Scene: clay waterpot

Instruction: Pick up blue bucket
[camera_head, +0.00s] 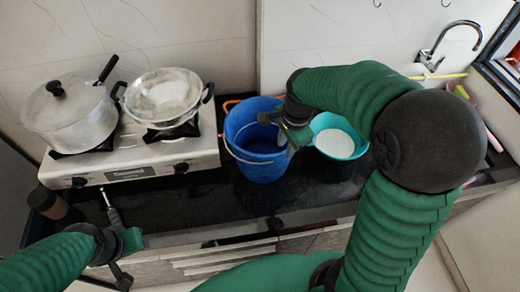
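A blue bucket (243,133) with a thin wire handle stands upright on the dark counter, in the middle of the camera_head view. My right gripper (280,127) reaches in from the right over the bucket's right rim. Its fingers are small and partly hidden against the bucket, so I cannot tell if they grip the rim. My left gripper (112,215) is at the lower left, in front of the counter edge and below the stove, apart from the bucket. Its finger opening is unclear.
A stove (185,158) with a lidded pot (72,118) and a metal pan (163,97) stands left of the bucket. A teal bowl (336,137) with white contents is close on the right. A tap (440,45) is at the back right. The front counter (220,200) is clear.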

